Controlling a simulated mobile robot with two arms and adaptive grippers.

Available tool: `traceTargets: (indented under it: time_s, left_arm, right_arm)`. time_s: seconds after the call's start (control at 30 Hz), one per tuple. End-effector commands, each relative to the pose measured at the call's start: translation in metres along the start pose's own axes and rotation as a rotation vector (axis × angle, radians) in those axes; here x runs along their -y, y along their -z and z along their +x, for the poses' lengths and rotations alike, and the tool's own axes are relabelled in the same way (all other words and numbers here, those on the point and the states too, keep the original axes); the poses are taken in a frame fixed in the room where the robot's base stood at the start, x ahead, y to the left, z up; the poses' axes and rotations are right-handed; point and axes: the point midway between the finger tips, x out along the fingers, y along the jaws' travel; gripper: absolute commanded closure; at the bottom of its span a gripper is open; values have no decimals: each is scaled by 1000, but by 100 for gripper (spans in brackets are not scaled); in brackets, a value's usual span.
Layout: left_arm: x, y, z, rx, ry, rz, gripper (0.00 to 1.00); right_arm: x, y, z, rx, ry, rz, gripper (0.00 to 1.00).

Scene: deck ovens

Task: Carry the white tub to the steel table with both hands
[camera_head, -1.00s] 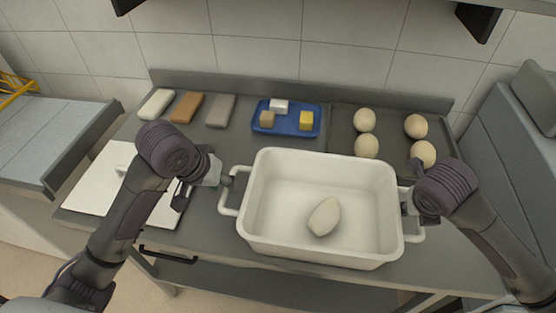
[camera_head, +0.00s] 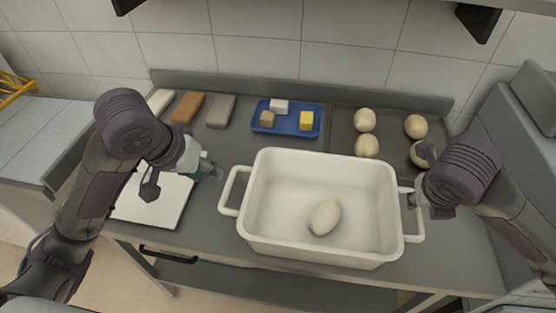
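The white tub (camera_head: 262,250) stands upright on the grey steel counter, with a handle at each end. A pale dough lump (camera_head: 325,216) lies inside it. My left gripper (camera_head: 184,178) is left of the tub, apart from the left handle (camera_head: 226,192), over the white board. Its fingers look spread and hold nothing. My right gripper (camera_head: 413,197) is at the right end of the tub, by the right handle (camera_head: 415,238). Its fingers are mostly hidden by the wrist, so its opening and any contact are unclear.
The counter (camera_head: 215,225) also carries a white board (camera_head: 150,210), a blue tray (camera_head: 285,131) with small blocks, several loaf-like bars (camera_head: 220,111), and a dark tray (camera_head: 343,124) with several dough balls. A grey surface (camera_head: 50,125) stands at the left. A wall closes the back.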

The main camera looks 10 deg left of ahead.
Motion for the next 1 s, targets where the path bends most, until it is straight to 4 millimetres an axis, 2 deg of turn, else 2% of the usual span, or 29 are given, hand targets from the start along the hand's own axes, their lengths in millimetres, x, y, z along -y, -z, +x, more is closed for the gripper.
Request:
traceTargets:
  time_s: [0.1, 0.33, 1.0]
  left_arm:
    - [0, 0, 0, 0, 0, 0, 60]
    - [0, 0, 0, 0, 0, 0, 60]
    - [0, 0, 0, 0, 0, 0, 60]
  right_arm:
    - [2, -1, -18, 5, 4, -1, 60]
    - [1, 0, -36, 1, 3, 1, 60]
    - [1, 1, -39, -4, 2, 1, 60]
